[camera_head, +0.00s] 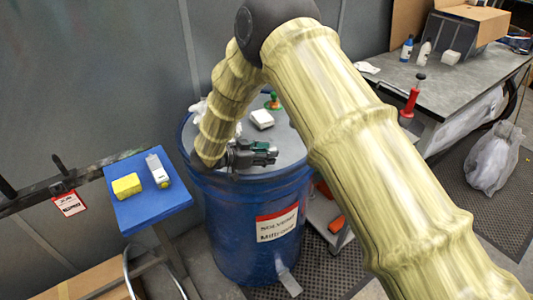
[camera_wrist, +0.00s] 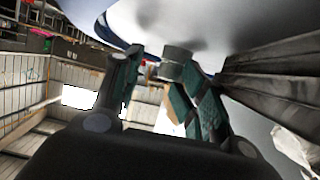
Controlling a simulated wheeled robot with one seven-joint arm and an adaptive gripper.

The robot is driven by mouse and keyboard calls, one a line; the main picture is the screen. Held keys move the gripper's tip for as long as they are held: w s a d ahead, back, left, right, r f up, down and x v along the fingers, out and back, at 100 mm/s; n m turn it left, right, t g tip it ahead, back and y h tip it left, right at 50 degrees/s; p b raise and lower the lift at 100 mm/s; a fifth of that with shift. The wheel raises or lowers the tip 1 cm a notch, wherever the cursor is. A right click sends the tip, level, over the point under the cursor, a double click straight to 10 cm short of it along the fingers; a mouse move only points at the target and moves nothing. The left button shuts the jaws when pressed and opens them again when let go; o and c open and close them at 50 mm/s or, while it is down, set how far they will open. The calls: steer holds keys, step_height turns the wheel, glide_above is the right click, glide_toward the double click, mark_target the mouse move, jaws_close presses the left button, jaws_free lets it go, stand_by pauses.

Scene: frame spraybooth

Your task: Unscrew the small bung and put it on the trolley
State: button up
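My gripper (camera_head: 262,153) is low over the front part of the grey lid of a blue drum (camera_head: 225,215), its fingers pointing right in the head view. In the wrist view the two green-padded fingers of my gripper (camera_wrist: 155,68) stand apart. A short grey cylinder, seemingly the small bung (camera_wrist: 175,64), is at the right fingertip, with a gap to the left one. It appears to stand on the pale lid. In the head view the bung cannot be made out. A blue-topped stand (camera_head: 130,212) is left of the drum; I cannot tell whether it is the trolley.
The stand holds a yellow sponge (camera_head: 127,186) and a white bottle (camera_head: 158,171). On the lid are a white block (camera_head: 262,119), a green-and-red item (camera_head: 272,101) and a white rag (camera_head: 198,108). A low grey shelf (camera_head: 322,213) and a bench (camera_head: 385,82) are at right.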

steer(key=shift+a+r+m+g+h+b, duration=0.15)
steer(key=shift+m+g+h+b, duration=0.3)
steer(key=shift+m+g, duration=0.4)
steer(key=shift+s+r+m+g+h, duration=0.15)
steer(key=shift+r+m+g+h, duration=0.1)
steer(key=shift+m+g, duration=0.15)
steer(key=shift+f+m+g+b, duration=0.1)
steer(key=shift+m+g+b, duration=0.3)
steer(key=shift+m+g, duration=0.05)
steer(key=shift+w+a+f+m+g+h+b, duration=0.35)
steer(key=shift+w+a+f+m+g, duration=0.15)
steer(key=shift+w+a+f+g, duration=0.3)
steer(key=shift+s+d+r, duration=0.35)
steer(key=shift+s+r, duration=0.05)
steer(key=shift+r, duration=0.1)
steer(key=shift+w+f, duration=0.1)
steer(key=shift+f, duration=0.05)
steer(key=shift+c, duration=1)
steer(key=shift+f, duration=0.1)
jaws_close()
steer(key=shift+a, duration=0.1)
